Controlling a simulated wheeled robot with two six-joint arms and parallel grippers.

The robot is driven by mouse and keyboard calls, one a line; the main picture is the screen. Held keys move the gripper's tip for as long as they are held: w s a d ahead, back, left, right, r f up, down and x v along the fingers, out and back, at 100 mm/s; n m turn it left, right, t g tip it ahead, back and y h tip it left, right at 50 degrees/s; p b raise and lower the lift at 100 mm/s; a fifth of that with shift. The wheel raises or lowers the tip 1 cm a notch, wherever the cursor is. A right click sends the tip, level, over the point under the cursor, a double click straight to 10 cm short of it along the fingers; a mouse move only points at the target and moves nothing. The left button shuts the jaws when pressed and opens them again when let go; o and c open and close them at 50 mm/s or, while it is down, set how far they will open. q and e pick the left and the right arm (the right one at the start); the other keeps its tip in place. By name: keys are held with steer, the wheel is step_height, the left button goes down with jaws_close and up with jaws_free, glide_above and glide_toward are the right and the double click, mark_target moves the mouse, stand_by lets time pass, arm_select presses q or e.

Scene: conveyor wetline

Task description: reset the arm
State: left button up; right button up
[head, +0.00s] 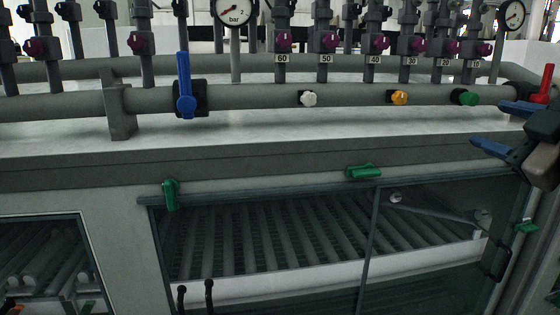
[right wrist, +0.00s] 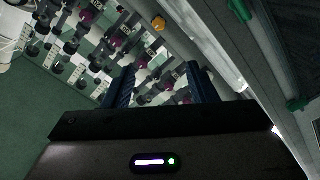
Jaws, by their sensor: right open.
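My right gripper (head: 487,123) is at the right edge of the head view, in front of the pipe's right end. Its two blue fingers are apart and point left, with nothing between them. In the right wrist view the same gripper (right wrist: 160,68) shows both blue fingers spread, with valves and pipes beyond them. My left gripper is not in view.
A grey pipe (head: 250,97) runs across with a blue lever valve (head: 185,95), and white, orange and green knobs. A red handle (head: 543,84) stands close to my right gripper. Below is a ledge (head: 270,150) and a glazed cabinet with green latches (head: 171,194).

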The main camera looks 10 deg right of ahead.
steer(key=w+a+f+m+g, duration=0.15)
steer(key=w+f, duration=0.35)
steer(key=f, duration=0.6)
steer(key=s+a+f+m+g, duration=0.1)
steer(key=a+f+m+g, duration=0.15)
steer(key=f, duration=1.05)
steer(key=s+a+f+m+g, duration=0.1)
steer(key=s+f+g, duration=0.15)
steer(key=f, duration=1.15)
steer(key=s+a+f+m+g+h, duration=0.1)
steer(key=s+a+f+m+g, duration=0.25)
steer(key=s+f, duration=0.8)
steer(key=s+a+f+m+g+h, duration=0.15)
steer(key=s+f+g, duration=0.35)
steer(key=s+f, duration=0.6)
steer(key=d+f+b, duration=0.3)
steer(key=f+b, duration=0.1)
steer(key=f, duration=3.2)
arm_select(q)
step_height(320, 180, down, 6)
steer(key=b, duration=0.2)
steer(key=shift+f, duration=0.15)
arm_select(e)
steer(key=s+d+f+g, duration=0.1)
steer(key=s+f, duration=1.7)
steer(key=f, duration=0.1)
steer(key=shift+f+m+g, duration=0.3)
steer(key=shift+g, duration=0.1)
